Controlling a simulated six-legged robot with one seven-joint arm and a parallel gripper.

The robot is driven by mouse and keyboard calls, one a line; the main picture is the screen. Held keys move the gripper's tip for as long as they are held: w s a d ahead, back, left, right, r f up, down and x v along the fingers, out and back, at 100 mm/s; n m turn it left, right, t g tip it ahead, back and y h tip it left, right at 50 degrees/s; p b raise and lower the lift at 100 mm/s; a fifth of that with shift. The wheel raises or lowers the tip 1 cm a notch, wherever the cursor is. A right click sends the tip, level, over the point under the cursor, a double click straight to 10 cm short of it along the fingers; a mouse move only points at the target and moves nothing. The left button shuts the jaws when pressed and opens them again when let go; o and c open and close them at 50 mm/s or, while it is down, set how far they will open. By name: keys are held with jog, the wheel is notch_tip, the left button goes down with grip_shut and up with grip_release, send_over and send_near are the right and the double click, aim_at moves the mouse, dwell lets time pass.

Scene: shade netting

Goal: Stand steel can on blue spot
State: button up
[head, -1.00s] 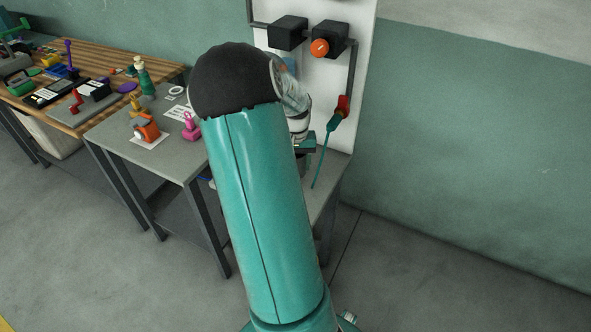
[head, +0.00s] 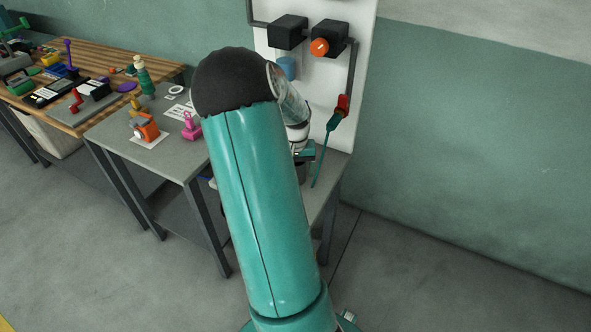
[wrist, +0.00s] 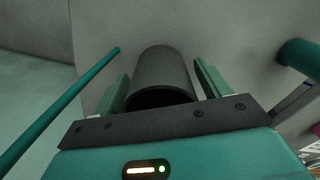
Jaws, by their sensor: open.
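A dark grey, hollow cylinder that looks like the steel can (wrist: 163,75) is between the two fingers of my gripper (wrist: 162,88) in the wrist view. Its open, dark end faces the camera. The fingers are open, one on each side of it, with a visible gap at the right finger. In the head view my gripper (head: 304,153) is small and partly hidden behind my arm, above the grey table. A bit of the can (head: 302,173) shows below it. I cannot make out the blue spot in either view.
A white panel (head: 357,20) with black boxes, an orange knob (head: 320,47) and a blue cylinder (head: 287,68) stands behind the grey table (head: 165,157). A thin teal rod (head: 325,155) is close right of my gripper. Small items crowd the table's left part.

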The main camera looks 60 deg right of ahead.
notch_tip(320, 180, up, 12)
jog(key=w+a+r+n+t, duration=0.1)
jog(key=w+a+r+n, duration=0.15)
jog(key=a, duration=0.55)
jog(key=w+a+r+n+t, duration=0.1)
jog(key=a+r, duration=0.3)
jog(key=a, duration=0.3)
jog(key=w+a+r+n+t, duration=0.1)
jog(key=w+a+r+n, duration=0.15)
jog(key=a, duration=0.55)
jog(key=s+a+r+n+t, duration=0.1)
jog(key=s+a+r+n, duration=0.1)
jog(key=a, duration=1)
jog(key=shift+s+r, duration=0.6)
jog(key=shift+s, duration=0.05)
jog(key=shift+o, duration=0.4)
jog(key=s+a+n+t, duration=0.1)
jog(key=s+a+n, duration=0.1)
jog(key=s+a, duration=0.3)
jog(key=a, duration=0.3)
jog(key=shift+n+t, duration=0.3)
jog(key=shift+n, duration=0.1)
jog(key=shift+s+a, duration=0.1)
jog(key=shift+s, duration=0.1)
